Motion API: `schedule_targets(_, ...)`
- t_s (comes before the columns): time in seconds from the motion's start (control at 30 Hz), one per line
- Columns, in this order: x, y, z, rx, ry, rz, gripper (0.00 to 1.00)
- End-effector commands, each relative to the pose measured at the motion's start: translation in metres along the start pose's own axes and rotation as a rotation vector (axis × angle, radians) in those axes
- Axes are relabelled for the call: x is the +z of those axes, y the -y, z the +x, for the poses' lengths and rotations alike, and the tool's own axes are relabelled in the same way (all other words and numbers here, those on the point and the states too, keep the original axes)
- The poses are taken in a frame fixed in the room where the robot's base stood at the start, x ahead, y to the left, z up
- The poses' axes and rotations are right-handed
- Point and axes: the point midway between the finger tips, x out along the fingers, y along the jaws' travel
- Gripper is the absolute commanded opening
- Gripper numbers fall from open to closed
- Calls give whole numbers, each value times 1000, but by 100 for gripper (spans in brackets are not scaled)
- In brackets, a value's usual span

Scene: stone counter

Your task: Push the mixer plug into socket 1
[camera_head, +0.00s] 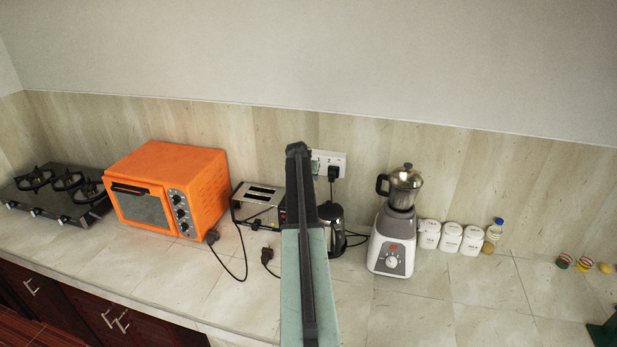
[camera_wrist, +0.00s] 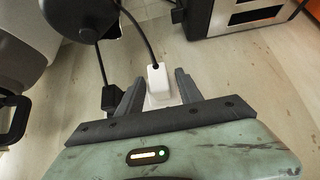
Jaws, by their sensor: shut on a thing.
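The white mixer (camera_head: 392,241) with a metal jar stands on the counter right of my arm. In the wrist view, a white plug (camera_wrist: 158,80) with a black cord sits between the fingers of my gripper (camera_wrist: 160,88), which is shut on it. I cannot trace its cord to the mixer. A white socket panel (camera_head: 340,157) is on the back wall, with a black plug (camera_head: 333,172) in its right part. My arm covers the panel's left end in the head view, and my fingers are hidden there. No socket numbers are readable.
A black plug (camera_wrist: 112,98) lies close left of my fingers. The toaster (camera_head: 257,205), orange oven (camera_head: 168,190) and kettle (camera_head: 333,232) stand near my arm. Loose cords end in black plugs (camera_head: 267,256) at the front. White canisters (camera_head: 451,238) stand right of the mixer.

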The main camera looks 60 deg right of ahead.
Motion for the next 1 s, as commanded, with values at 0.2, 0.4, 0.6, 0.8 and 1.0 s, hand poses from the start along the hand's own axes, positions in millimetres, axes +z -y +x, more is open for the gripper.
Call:
schedule_targets(0.2,0,0,0,0,0,0,1)
schedule_targets(0.4,-3,0,2,0,0,0,1)
schedule_targets(0.6,-7,0,5,0,0,0,1)
schedule_targets(0.8,-11,0,8,0,0,0,1)
schedule_targets(1.0,-14,0,11,0,0,0,1)
